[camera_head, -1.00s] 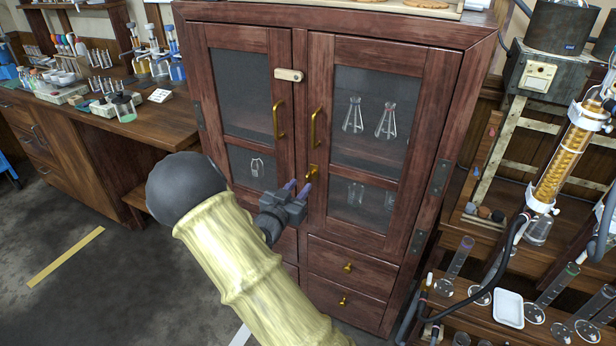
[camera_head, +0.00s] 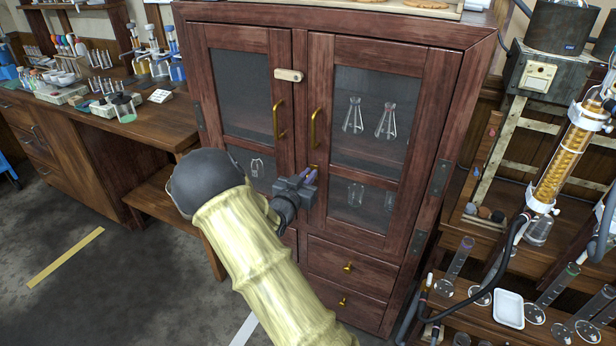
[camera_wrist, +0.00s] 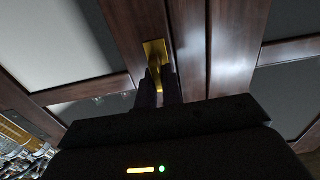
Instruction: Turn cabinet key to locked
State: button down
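The brass cabinet key sits in its gold lock plate on the right door's inner edge. In the wrist view the key (camera_wrist: 157,76) points out from the plate (camera_wrist: 155,50) towards my gripper. My gripper (camera_wrist: 161,88) has one dark finger on each side of the key, with only a narrow gap between them. Whether the fingers press on the key cannot be told. In the head view my gripper (camera_head: 307,176) is at the lock, and its fingertips hide most of the key. The wooden cabinet (camera_head: 300,40) has both glazed doors closed.
A pale latch piece (camera_head: 288,75) lies across the door seam. Brass handles (camera_head: 279,120) (camera_head: 315,127) stick out above the lock. A wooden bench (camera_head: 150,125) stands left; the reflux column (camera_head: 562,155) and a glassware shelf stand right. Open floor lies at the lower left.

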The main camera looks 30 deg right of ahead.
jog(key=shift+f+m+b, duration=0.1)
jog(key=shift+m+b, duration=0.3)
jog(key=shift+b, duration=0.15)
jog(key=shift+f+m+b, duration=0.1)
jog(key=shift+m+b, duration=0.7)
jog(key=shift+b, duration=0.3)
jog(key=m+b, duration=0.5)
jog(key=b, duration=0.1)
jog(key=m+b, duration=0.5)
jog(key=b, duration=0.2)
jog(key=s+f+m+b, duration=0.1)
jog(key=m+b, duration=0.4)
jog(key=b, duration=0.2)
jog(key=shift+d, duration=0.35)
jog(key=shift+r+m, duration=0.1)
jog(key=shift+m, duration=0.2)
jog(key=c, duration=1.5)
grip_release()
jog(key=shift+c, duration=0.2)
